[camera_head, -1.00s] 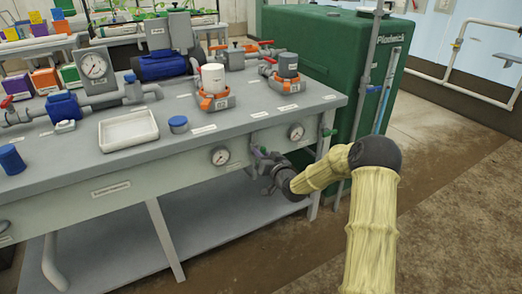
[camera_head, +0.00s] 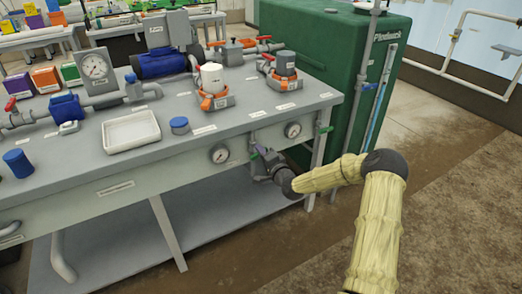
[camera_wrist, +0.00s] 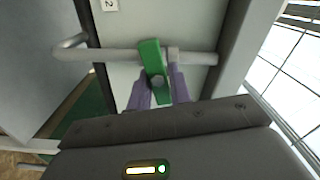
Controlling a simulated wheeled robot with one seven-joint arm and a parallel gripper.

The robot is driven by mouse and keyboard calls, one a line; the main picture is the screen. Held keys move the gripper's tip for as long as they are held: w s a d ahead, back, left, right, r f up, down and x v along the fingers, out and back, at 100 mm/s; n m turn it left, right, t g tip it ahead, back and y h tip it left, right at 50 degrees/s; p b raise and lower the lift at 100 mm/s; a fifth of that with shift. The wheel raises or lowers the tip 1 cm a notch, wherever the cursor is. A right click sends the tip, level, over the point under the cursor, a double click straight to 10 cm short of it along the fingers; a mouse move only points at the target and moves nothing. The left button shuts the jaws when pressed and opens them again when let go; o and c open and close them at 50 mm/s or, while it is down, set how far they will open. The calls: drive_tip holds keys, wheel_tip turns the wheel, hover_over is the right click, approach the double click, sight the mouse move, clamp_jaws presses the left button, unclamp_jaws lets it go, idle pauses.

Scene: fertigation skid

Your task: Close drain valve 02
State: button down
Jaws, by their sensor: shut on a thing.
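A drain valve with a green lever handle (camera_wrist: 152,58) sits on a thin grey pipe (camera_wrist: 105,55) in the wrist view. The lever lies crosswise to the pipe. The green lever is mostly hidden there by my gripper.
Two round gauges (camera_head: 220,154) (camera_head: 292,130) are on the bench front near my gripper. Another green-handled valve (camera_head: 326,129) is at the bench's right corner. A large green tank (camera_head: 335,60) stands behind. The floor at right is clear.

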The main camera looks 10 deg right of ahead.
drive_tip(key=shift+f+m, duration=0.25)
drive_tip(key=shift+m, duration=1.35)
drive_tip(key=c, duration=1.4)
unclamp_jaws()
drive_tip(key=shift+o, duration=0.2)
drive_tip(key=shift+s, duration=0.1)
drive_tip(key=p+v, duration=0.3)
drive_tip(key=v, duration=1.4)
drive_tip(key=shift+s, duration=0.1)
